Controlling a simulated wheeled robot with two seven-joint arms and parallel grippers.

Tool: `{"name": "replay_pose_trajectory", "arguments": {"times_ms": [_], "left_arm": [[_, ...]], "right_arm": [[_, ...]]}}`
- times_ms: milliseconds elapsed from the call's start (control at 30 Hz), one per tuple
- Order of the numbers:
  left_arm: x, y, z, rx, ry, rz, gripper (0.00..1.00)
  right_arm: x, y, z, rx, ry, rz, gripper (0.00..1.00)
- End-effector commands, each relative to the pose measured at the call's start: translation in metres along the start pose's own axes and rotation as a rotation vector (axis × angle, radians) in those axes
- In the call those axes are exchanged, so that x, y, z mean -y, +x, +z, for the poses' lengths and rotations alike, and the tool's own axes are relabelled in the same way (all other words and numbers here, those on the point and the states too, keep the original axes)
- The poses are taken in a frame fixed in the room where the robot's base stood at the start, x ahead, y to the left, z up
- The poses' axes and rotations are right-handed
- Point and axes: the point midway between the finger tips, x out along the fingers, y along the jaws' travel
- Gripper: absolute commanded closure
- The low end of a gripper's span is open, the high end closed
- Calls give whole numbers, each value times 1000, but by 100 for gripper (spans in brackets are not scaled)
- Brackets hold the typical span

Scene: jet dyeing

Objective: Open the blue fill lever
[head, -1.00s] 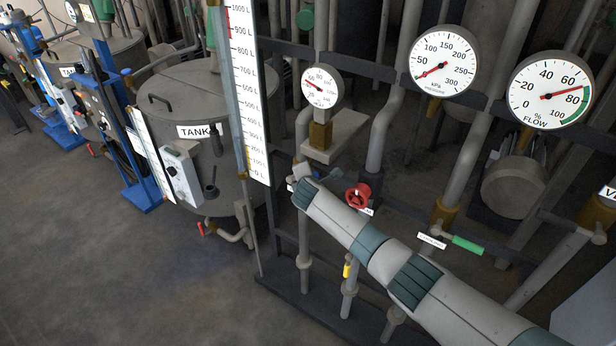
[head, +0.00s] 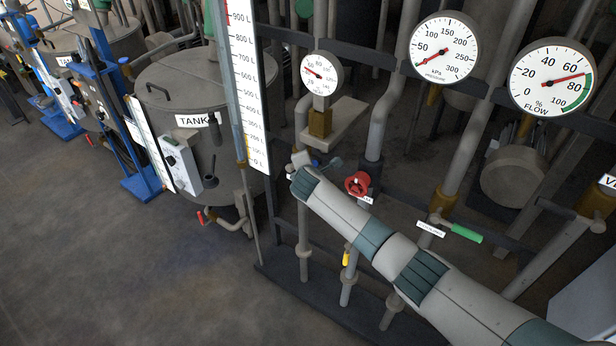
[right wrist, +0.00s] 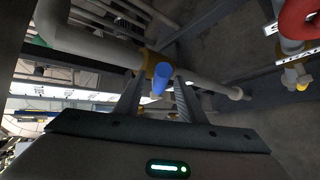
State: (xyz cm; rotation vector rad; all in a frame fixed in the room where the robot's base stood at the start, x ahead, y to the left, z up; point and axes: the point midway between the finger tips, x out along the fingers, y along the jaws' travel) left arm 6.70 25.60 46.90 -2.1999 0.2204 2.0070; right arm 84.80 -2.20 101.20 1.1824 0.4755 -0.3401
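The blue fill lever (right wrist: 162,78) shows in the right wrist view as a short blue handle beside a yellow-brown pipe fitting. My right gripper (right wrist: 160,88) has its two fingers apart, one on each side of the blue handle. A gap seems to show beside the handle, and I cannot tell whether either finger touches it. In the head view my right arm reaches in from the lower right to the pipes, and its gripper is mostly hidden at the far end. My left gripper is in neither current view.
A red valve wheel (head: 358,184) is close beside my right arm, and a green lever (head: 466,233) is to its right. Pipes and dark rails crowd this area. A level scale (head: 246,90) and a lidded tank (head: 190,85) stand left. The floor at lower left is clear.

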Motion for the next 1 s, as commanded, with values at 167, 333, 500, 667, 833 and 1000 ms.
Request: {"name": "replay_pose_trajectory", "arguments": {"times_ms": [167,333,500,667,833,1000], "left_arm": [[0,4,0,0,0,0,100],[0,7,0,0,0,0,100],[0,13,1,0,1,0,100],[0,19,2,0,1,0,100],[0,26,2,0,1,0,100],[0,32,3,0,1,0,100]], "right_arm": [[1,-19,0,-2,1,1,64],[2,-38,0,-2,1,1,64],[2,-59,0,-2,0,1,64],[2,-80,-1,-2,1,2,64],[2,-104,-1,-2,0,2,64],[2,-128,-1,-2,0,2,64]]}}
